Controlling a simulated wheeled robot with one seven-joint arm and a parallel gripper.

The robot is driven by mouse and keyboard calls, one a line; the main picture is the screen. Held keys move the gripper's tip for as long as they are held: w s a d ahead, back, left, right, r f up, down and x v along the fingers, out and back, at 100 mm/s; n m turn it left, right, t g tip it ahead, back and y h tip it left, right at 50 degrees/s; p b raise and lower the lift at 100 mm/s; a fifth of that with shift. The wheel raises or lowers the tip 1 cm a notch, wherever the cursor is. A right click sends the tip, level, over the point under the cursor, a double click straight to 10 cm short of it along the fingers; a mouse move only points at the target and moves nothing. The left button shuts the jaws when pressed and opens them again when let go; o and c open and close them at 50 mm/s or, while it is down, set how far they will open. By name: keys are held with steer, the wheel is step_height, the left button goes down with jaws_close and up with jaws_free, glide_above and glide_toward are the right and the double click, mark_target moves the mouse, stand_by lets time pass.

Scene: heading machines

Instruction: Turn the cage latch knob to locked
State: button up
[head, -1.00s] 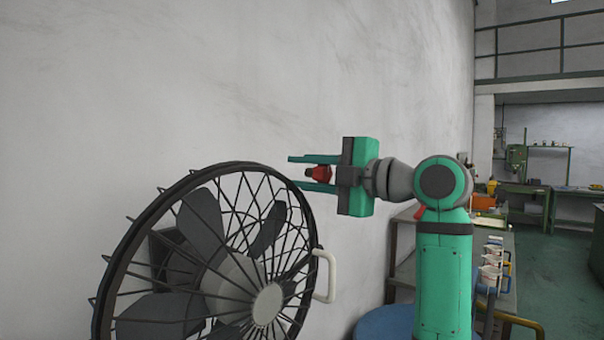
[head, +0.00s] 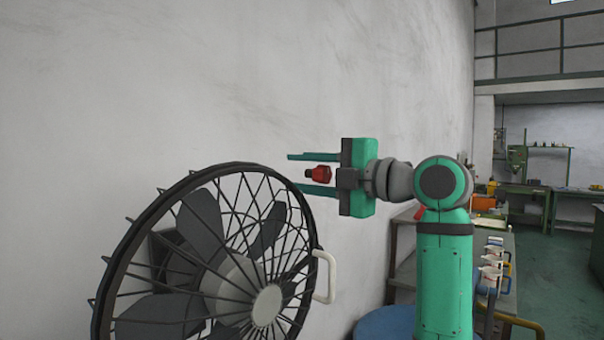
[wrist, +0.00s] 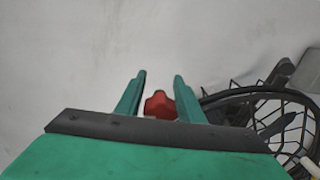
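The red latch knob (head: 319,174) shows between the two green fingers of my gripper (head: 312,172) in the head view, with a gap above and below it. In the wrist view the red knob (wrist: 160,105) sits between the fingertips of my gripper (wrist: 158,90), nearer the right finger. My gripper is open. The fan cage (head: 150,200) stands at the lower left in the head view, and its rim (wrist: 250,92) shows at the right in the wrist view. What the knob is mounted on is hidden.
A white handle (head: 330,277) sticks out from the fan cage below my gripper. A pale wall (head: 240,80) fills the left and back. A blue round top (head: 385,325) and a bench (head: 508,270) with several items stand to the right.

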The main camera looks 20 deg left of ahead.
mark_target(330, 175)
steer(key=v, duration=1.1)
steer(key=shift+w+f, duration=0.1)
